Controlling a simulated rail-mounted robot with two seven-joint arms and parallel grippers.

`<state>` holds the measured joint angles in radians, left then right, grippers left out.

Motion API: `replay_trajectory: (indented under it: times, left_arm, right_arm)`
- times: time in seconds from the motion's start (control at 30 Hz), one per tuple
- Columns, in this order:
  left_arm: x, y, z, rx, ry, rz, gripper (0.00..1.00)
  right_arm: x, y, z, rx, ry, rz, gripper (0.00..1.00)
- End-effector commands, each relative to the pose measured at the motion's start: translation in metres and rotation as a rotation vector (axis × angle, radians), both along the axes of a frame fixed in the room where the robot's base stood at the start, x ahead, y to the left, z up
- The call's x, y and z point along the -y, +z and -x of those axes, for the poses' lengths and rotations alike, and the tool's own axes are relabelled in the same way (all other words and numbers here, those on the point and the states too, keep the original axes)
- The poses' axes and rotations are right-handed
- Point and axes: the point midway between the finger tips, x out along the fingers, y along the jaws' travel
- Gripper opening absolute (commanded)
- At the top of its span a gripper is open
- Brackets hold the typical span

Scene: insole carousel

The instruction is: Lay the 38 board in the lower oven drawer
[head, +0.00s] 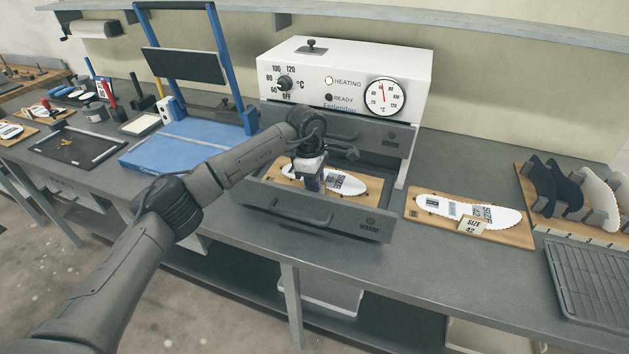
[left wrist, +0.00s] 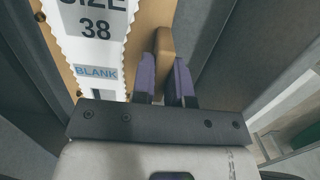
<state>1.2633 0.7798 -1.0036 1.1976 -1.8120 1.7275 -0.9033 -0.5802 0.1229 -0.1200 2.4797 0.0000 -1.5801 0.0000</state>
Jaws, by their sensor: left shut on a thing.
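The 38 board (left wrist: 146,25) is a wooden board carrying a white insole blank marked SIZE 38. In the head view the board (head: 283,171) lies inside the outline of the pulled-out lower oven drawer (head: 262,204). Whether it rests on the drawer floor I cannot tell. My left gripper (head: 309,183) reaches down into the drawer over the board. In the left wrist view its purple fingers (left wrist: 166,82) are shut on the board's upright wooden grip (left wrist: 163,50). My gripper hides part of the board. My right gripper is not in view.
The white oven (head: 345,75) stands behind, its HEATING lamp lit. The upper drawer front (head: 362,135) is close above and behind the lower drawer. A size 42 board (head: 425,225) lies right of the oven. A blue press (head: 180,145) stands left. A dark rack (head: 590,285) lies far right.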

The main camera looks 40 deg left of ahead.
Motion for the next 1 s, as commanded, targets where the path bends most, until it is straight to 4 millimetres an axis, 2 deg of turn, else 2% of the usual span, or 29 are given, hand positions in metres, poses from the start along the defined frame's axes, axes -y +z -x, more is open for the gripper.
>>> replay_trajectory:
  times: [0.03,0.3,0.6,0.77,1.0]
  left_arm:
    - [0.000,-0.001,0.000,-0.001,0.000,0.000,0.16]
    - [0.000,-0.001,0.000,-0.001,0.000,0.000,0.40]
    - [0.000,0.003,0.000,0.000,0.000,0.000,0.40]
    - [-0.003,0.025,0.001,0.001,0.001,0.001,0.40]
    - [-0.008,0.071,0.003,0.001,0.001,0.000,0.40]
  right_arm:
    - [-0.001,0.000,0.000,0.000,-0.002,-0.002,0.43]
    - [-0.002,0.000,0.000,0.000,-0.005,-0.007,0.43]
    - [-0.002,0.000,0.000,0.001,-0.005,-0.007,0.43]
    - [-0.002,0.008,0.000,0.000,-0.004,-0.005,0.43]
    - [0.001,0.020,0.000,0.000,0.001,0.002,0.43]
